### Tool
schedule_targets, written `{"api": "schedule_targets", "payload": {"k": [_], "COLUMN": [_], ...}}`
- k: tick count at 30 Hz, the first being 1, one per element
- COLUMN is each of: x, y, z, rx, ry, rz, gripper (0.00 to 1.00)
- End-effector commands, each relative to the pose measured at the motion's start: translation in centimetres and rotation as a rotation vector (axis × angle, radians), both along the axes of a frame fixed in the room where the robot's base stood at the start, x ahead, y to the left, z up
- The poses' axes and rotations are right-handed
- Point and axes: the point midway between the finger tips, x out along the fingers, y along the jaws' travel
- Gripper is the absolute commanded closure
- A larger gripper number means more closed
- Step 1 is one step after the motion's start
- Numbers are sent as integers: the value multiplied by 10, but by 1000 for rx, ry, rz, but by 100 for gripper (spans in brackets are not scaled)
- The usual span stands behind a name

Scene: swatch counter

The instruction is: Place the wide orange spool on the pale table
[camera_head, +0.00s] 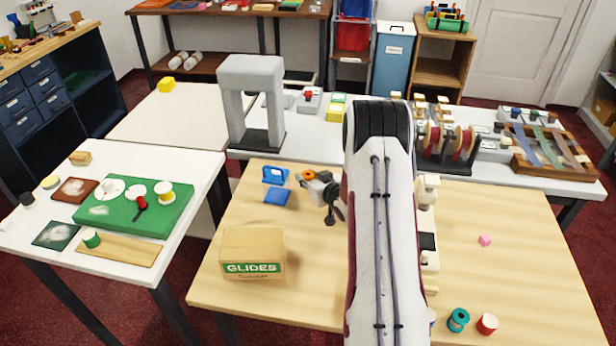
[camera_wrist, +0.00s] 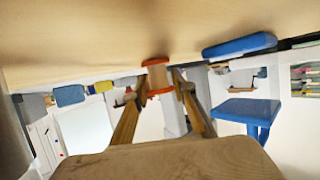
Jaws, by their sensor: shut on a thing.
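The orange spool (camera_wrist: 157,76), with orange end discs and a paler middle, is between my gripper's two fingertips (camera_wrist: 158,92) in the wrist view. My gripper is shut on it.
A cardboard GLIDES box (camera_head: 254,254) stands front left on the wooden table (camera_head: 520,240). Blue pieces (camera_head: 277,197) lie behind it. A tall grey arch (camera_head: 252,100) stands between my gripper and the cream table. A white table (camera_head: 190,225) with a green board is left.

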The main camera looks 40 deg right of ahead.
Motion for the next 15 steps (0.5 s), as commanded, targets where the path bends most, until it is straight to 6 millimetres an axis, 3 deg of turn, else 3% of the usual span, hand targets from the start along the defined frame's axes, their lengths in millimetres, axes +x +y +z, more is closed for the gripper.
{"api": "schedule_targets", "payload": {"k": [2,3,5,15], "x": [0,0,0,0], "y": [0,0,0,0], "z": [-2,-2,-2,-2], "rx": [0,0,0,0], "ry": [0,0,0,0], "rz": [0,0,0,0], "gripper": [89,72,57,57]}}
